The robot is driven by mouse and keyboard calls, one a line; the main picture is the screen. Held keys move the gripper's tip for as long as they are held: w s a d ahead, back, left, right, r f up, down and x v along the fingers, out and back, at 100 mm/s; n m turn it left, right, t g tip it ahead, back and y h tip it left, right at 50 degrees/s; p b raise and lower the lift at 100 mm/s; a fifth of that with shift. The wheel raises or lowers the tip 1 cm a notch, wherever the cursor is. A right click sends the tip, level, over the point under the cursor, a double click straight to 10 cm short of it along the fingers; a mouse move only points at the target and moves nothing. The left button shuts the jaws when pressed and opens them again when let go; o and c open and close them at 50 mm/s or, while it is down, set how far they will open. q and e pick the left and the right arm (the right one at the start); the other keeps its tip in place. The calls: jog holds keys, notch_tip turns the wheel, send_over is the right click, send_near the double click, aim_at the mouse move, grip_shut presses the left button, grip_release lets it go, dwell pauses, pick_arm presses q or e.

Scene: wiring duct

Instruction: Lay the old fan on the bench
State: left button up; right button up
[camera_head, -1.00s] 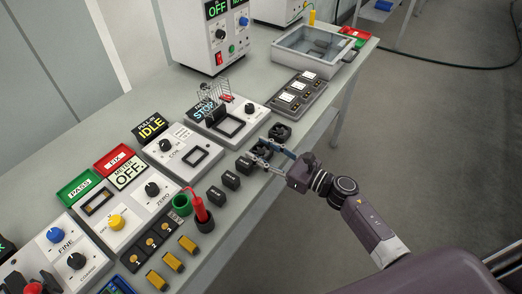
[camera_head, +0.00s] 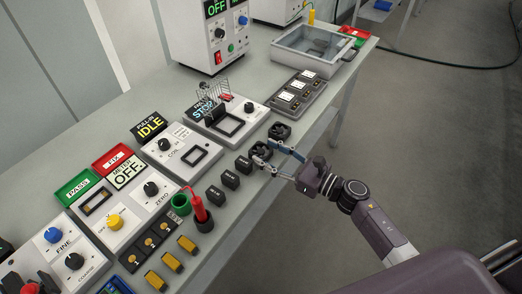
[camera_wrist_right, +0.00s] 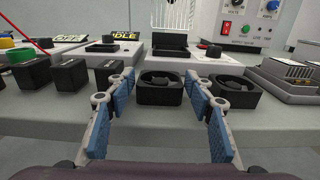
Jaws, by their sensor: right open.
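Two black square fans lie on the bench (camera_head: 165,88) near its front edge. The nearer fan (camera_head: 261,151) also shows in the right wrist view (camera_wrist_right: 160,88), lying flat and centred ahead of the fingers. The other fan (camera_head: 280,131) is just beyond it, to the right in the wrist view (camera_wrist_right: 226,92). I cannot tell by looks which one is the old fan. My right gripper (camera_head: 268,155) is open, its blue-padded fingers spread to either side of the nearer fan, holding nothing. Whether a fingertip touches the fan is unclear. My left gripper is out of view.
Several black blocks (camera_head: 231,179) stand in a row left of the fans. A panel with a STOP display (camera_head: 205,107) and wire guard is behind.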

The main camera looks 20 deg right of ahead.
jog(key=b+v, duration=0.2)
jog(key=v, duration=0.7)
jog(key=shift+s+d, duration=0.1)
jog(key=s+d+f+m+h, duration=0.1)
jog(key=d+f+m+h, duration=0.3)
jog(key=f+m, duration=0.7)
jog(key=s+d+f+m+h, duration=0.2)
jog(key=d+f+m+h, duration=0.15)
jog(key=f+m, duration=0.75)
jog(key=s+f+m+g+h, duration=0.2)
jog(key=s+f+m, duration=0.15)
jog(key=f, duration=0.45)
jog(key=s+f+m+g+h, duration=0.1)
jog(key=s+f+m+g, duration=0.15)
jog(key=s+f, duration=0.4)
jog(key=s+a+f+m+g, duration=0.3)
jog(key=s+f, duration=0.3)
jog(key=s, duration=0.3)
jog(key=s+a+f+m+g, duration=0.2)
jog(key=s+f+m, duration=0.3)
jog(key=s, duration=0.4)
jog(key=s+a+f+m+g, duration=0.3)
jog(key=s+f+m, duration=0.2)
jog(key=s, duration=0.5)
jog(key=shift+a+f+g, duration=0.35)
jog(key=shift+f, duration=0.5)
